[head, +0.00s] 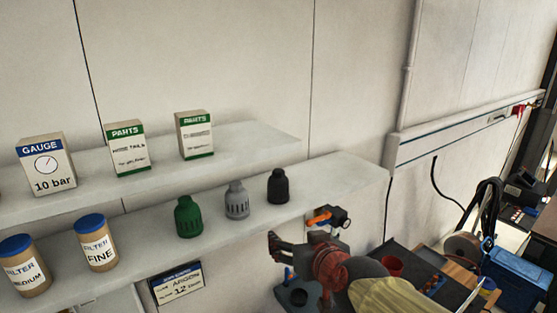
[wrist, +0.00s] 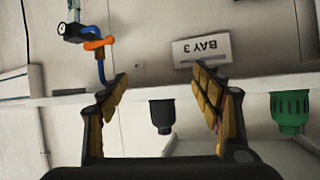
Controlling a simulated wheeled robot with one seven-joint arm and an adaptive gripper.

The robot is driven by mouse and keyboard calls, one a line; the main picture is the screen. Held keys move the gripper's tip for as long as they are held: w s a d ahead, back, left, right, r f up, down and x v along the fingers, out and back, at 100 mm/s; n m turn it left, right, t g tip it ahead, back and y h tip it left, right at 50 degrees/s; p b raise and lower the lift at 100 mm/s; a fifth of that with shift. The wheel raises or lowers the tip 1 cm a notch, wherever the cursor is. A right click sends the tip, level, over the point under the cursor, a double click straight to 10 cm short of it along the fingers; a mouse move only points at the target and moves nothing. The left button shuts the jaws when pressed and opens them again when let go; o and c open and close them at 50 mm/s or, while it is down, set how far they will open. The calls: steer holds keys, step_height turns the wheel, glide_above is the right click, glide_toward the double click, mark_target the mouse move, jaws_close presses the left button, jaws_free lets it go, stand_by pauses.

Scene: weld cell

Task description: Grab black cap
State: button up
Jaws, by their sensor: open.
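The black cap (head: 278,186) stands upright at the right of a row of caps on the lower shelf (head: 335,181). In the wrist view, which is upside down, the black cap (wrist: 162,114) shows between the two open fingers, apart from both. My gripper (head: 272,248) is open and empty, below and in front of the shelf edge in the head view. Its fingers also frame the wrist view (wrist: 160,75). The grey cap (head: 237,200) and the green cap (head: 188,216) stand left of the black one. The green cap shows in the wrist view (wrist: 290,112).
An orange-and-black device (head: 328,217) is close beside my arm, below the shelf. Filter canisters (head: 96,242) stand left on the lower shelf; boxes (head: 127,147) are on the upper shelf. A cluttered bench (head: 405,258) is at lower right. The shelf right of the black cap is clear.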

steer(key=p, duration=0.5)
glide_toward(281, 191)
step_height(281, 191, down, 4)
steer(key=a, duration=0.1)
steer(key=shift+t+h, duration=0.5)
steer(key=shift+t, duration=0.4)
steer(key=w, duration=0.1)
steer(key=w+a, duration=0.1)
steer(key=w, duration=0.2)
steer(key=shift+a+r, duration=0.15)
steer(key=shift+a, duration=0.1)
steer(key=x, duration=0.5)
steer(key=r+b+x, duration=0.1)
steer(key=x, duration=0.1)
steer(key=shift+w+d+f, duration=0.1)
steer(key=shift+w+d, duration=0.05)
steer(key=shift+w, duration=0.35)
steer(key=shift+s, duration=0.1)
steer(key=shift+c, duration=0.4)
steer(key=shift+m, duration=0.3)
steer(key=shift+c, duration=1.2)
steer(key=c, duration=1)
